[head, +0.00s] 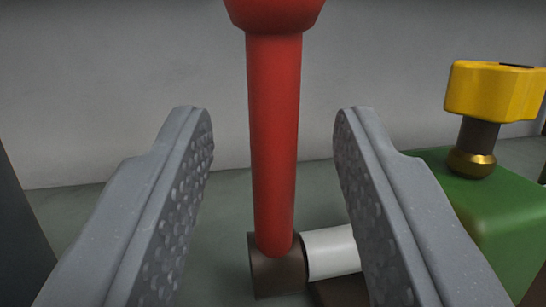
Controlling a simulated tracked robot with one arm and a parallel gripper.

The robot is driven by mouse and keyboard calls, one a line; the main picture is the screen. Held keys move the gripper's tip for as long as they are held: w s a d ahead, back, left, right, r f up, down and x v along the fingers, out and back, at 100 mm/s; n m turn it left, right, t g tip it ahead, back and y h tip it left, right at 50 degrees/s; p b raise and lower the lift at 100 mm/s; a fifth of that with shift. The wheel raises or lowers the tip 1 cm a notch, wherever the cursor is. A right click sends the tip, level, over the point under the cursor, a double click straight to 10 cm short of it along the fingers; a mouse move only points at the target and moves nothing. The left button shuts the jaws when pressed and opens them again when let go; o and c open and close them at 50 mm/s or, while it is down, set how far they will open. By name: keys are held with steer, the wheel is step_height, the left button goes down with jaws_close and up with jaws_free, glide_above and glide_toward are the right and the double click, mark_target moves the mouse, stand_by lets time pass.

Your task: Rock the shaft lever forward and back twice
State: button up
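The shaft lever (273,140) is a red upright rod with a wider red knob at its top, cut off by the upper picture edge. Its foot sits in a dark brown hub (277,266). A pale shaft (331,252) runs from the hub to the right and passes behind a finger. My gripper (272,125) is open, one grey textured finger on each side of the lever. Visible gaps separate the rod from both fingers in the picture. I cannot tell whether the fingertips reach as deep as the rod.
A green block (480,205) stands at the right, partly behind the right finger. A yellow knob (493,90) on a dark stem with a brass collar (471,163) rises from it. A plain grey wall (120,80) is behind. The grey floor left of the lever looks clear.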

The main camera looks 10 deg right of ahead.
steer(key=s+a+b, duration=0.2)
steer(key=s+b, duration=0.9)
steer(key=s, duration=0.2)
steer(key=shift+s+f, duration=0.15)
steer(key=shift+f, duration=0.1)
stand_by(0.4)
steer(key=shift+r, duration=0.15)
steer(key=w+r+g+p, duration=0.1)
steer(key=p, duration=0.4)
steer(key=r+g+p, duration=0.1)
steer(key=p, duration=0.5)
steer(key=w+r+p, duration=0.1)
steer(key=r+p, duration=0.1)
steer(key=p, duration=0.3)
steer(key=shift+w+d+g+p, duration=0.2)
steer(key=shift+w+g+p, duration=0.1)
steer(key=shift+w+g, duration=0.1)
steer(key=shift+f, duration=0.1)
